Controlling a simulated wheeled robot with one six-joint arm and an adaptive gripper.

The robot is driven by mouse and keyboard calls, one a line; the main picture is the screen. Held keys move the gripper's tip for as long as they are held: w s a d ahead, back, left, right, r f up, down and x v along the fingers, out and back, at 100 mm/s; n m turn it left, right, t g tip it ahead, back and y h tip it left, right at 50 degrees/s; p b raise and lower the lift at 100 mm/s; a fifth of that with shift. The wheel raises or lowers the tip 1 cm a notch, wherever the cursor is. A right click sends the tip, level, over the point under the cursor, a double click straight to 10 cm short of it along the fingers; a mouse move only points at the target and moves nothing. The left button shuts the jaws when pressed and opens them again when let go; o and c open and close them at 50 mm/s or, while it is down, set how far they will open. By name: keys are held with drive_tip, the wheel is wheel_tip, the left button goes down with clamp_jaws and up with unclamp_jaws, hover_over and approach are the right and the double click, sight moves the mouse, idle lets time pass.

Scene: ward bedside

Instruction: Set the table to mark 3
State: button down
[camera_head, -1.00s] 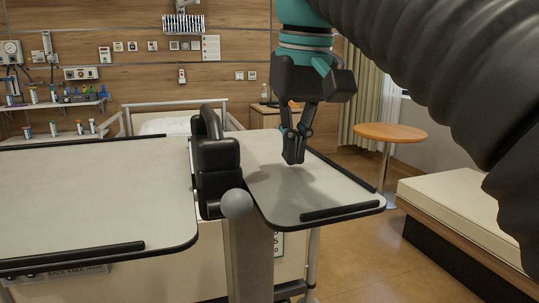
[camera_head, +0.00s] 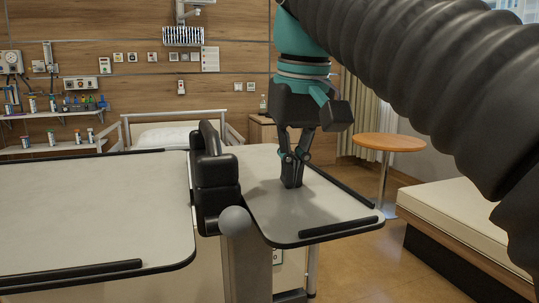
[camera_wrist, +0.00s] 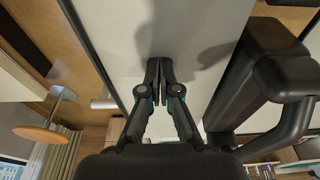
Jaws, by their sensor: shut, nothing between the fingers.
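The table has a pale left top (camera_head: 90,215) and a pale right top (camera_head: 330,207), both edged in black, with a black upright block (camera_head: 217,178) between them. My gripper (camera_head: 291,184) points down over the right top, fingers shut and empty. Its tips are at or just above the surface; I cannot tell whether they touch. In the wrist view the closed fingers (camera_wrist: 159,70) lie over the pale top (camera_wrist: 120,25), with the black block (camera_wrist: 285,80) to the right.
A bed (camera_head: 165,137) stands behind the table. A round wooden side table (camera_head: 388,142) and a padded bench (camera_head: 455,205) stand to the right. Wall shelves (camera_head: 55,114) with small bottles are at the left. Both table tops are bare.

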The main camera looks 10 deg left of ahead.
wheel_tip(320, 180, down, 7)
drive_tip(key=b, duration=0.5)
drive_tip(key=shift+f, duration=0.15)
idle(0.9)
wheel_tip(320, 180, up, 9)
drive_tip(key=p, duration=0.9)
drive_tip(key=shift+p, duration=0.35)
